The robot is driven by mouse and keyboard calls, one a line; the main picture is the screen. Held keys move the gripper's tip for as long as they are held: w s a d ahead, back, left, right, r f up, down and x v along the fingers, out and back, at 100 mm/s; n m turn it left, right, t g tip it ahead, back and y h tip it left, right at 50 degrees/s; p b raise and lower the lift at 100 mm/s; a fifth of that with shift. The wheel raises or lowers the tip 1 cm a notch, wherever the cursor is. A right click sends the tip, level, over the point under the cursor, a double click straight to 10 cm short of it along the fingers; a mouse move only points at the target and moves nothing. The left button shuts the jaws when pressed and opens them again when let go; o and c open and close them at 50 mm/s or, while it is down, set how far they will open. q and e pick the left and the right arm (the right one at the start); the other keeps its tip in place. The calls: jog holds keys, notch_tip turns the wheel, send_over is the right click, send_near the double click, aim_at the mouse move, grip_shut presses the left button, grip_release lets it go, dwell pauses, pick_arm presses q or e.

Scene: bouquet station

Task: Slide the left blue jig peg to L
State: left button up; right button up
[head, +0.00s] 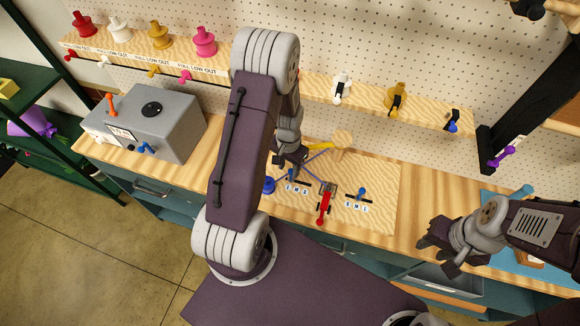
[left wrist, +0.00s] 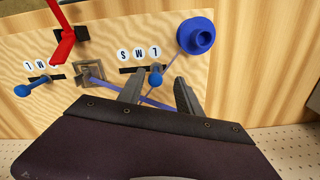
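The left blue jig peg (left wrist: 155,76) stands in a short black slot (left wrist: 130,70) with three white letter tags beside it. In the head view the peg (head: 292,174) is partly hidden near my gripper. My left gripper (left wrist: 160,84) is open, its fingertips on either side of the peg with gaps visible. It also shows in the head view (head: 297,165). My right gripper (head: 436,255) looks open and empty above the bench at the right.
A blue spool (left wrist: 196,36) stands close to the left peg. A red-levered clamp (head: 325,202) and the right blue peg (head: 361,193) are on the jig board (head: 385,180). Blue and yellow stems cross the board. A grey machine (head: 150,120) stands at the left.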

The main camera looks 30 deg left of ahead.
aim_at(289, 170)
pick_arm(q)
jog(key=shift+w+r, duration=0.1)
jog(key=shift+w, duration=0.05)
notch_tip(289, 170, up, 9)
jog(key=b, duration=0.1)
dwell(0.5)
